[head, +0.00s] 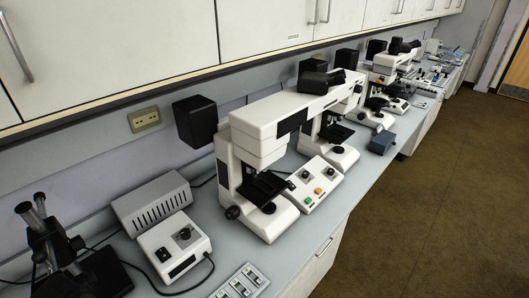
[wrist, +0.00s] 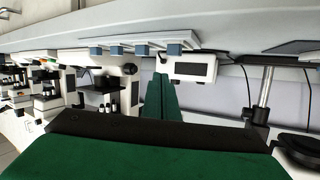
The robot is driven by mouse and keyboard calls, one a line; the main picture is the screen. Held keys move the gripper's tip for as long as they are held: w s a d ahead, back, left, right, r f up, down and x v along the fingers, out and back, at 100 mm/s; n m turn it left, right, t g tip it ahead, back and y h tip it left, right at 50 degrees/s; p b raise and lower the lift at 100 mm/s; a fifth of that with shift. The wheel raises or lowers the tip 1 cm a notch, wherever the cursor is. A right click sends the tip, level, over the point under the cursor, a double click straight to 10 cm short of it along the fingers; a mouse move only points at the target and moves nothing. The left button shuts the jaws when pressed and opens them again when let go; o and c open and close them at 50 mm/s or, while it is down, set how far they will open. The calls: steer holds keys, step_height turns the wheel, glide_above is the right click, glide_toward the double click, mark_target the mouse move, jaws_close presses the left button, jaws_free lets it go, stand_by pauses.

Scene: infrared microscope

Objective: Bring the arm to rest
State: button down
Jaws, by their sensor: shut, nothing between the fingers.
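My gripper (wrist: 163,92) shows in the wrist view, its two green fingers close together in the middle, shut with nothing between them. The wide green and black body of my gripper fills the bottom of that view. The fingers appear to point toward the bench and its instruments, which look upside down there. A white microscope (wrist: 105,85) is to the left of the fingers and a white control box (wrist: 188,68) is just right of their tips. Whether the fingers touch anything is not clear. My arm and gripper do not show in the head view.
In the head view the long bench (head: 330,205) carries a large white microscope (head: 260,150), a control unit (head: 175,247), a switch panel (head: 240,284) and a black stand microscope (head: 60,250). Wall cabinets (head: 260,25) hang above. The brown floor (head: 430,200) at right is clear.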

steer(key=s+d+r+m+h, duration=0.1)
steer(key=s+d+h, duration=0.1)
steer(key=s, duration=0.5)
steer(key=s+d+r+m+t+h, duration=0.1)
steer(key=s+d, duration=0.4)
steer(key=s, duration=0.2)
steer(key=s+d+r+m+h, duration=0.1)
steer(key=s+d+h, duration=0.1)
steer(key=s, duration=0.5)
steer(key=shift+s+d+r+h, duration=0.2)
steer(key=shift+d+h, duration=0.1)
steer(key=shift+d, duration=0.55)
steer(key=shift+a, duration=0.1)
